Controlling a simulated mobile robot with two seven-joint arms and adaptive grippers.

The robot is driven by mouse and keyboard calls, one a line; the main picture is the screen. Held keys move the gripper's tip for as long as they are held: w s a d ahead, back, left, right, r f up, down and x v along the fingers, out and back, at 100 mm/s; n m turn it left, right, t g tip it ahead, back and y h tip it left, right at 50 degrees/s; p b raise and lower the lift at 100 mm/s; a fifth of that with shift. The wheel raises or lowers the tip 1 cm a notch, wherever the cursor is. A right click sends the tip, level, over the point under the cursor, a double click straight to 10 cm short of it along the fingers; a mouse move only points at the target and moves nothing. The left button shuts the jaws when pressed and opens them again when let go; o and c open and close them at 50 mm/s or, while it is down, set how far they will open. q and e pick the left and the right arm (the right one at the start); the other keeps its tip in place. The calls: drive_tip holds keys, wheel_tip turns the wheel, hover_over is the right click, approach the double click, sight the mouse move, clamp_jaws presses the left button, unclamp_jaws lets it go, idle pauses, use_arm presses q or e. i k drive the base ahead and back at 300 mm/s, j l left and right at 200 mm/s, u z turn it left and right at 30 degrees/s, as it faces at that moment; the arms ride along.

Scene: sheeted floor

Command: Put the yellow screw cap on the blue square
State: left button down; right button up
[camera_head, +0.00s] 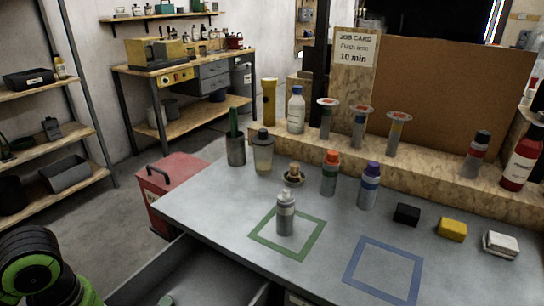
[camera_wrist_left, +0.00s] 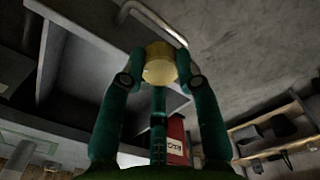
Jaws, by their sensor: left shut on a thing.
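The yellow screw cap (camera_wrist_left: 160,67) is pinched between the fingertips of my left gripper (camera_wrist_left: 160,77) in the left wrist view. The gripper is shut on it, over the floor and open drawer area. In the head view my left arm shows at the lower left; the cap cannot be made out there. The blue square (camera_head: 396,247) is an outline on the grey table at the front right, with nothing inside it. My right gripper is in neither view.
A small grey bottle (camera_head: 286,214) stands inside the green square (camera_head: 262,238). Several bottles stand behind it. Black (camera_head: 407,214), yellow (camera_head: 452,229) and white (camera_head: 500,244) blocks lie at the right. An open drawer (camera_head: 195,275) juts out at the front left, near a red cabinet (camera_head: 170,185).

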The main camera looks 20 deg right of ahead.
sight(385, 270)
drive_tip(key=j+z, duration=0.15)
drive_tip(key=j, duration=0.15)
drive_tip(key=i+j+z, duration=0.1)
drive_tip(key=j, duration=0.25)
drive_tip(key=z, duration=1.6)
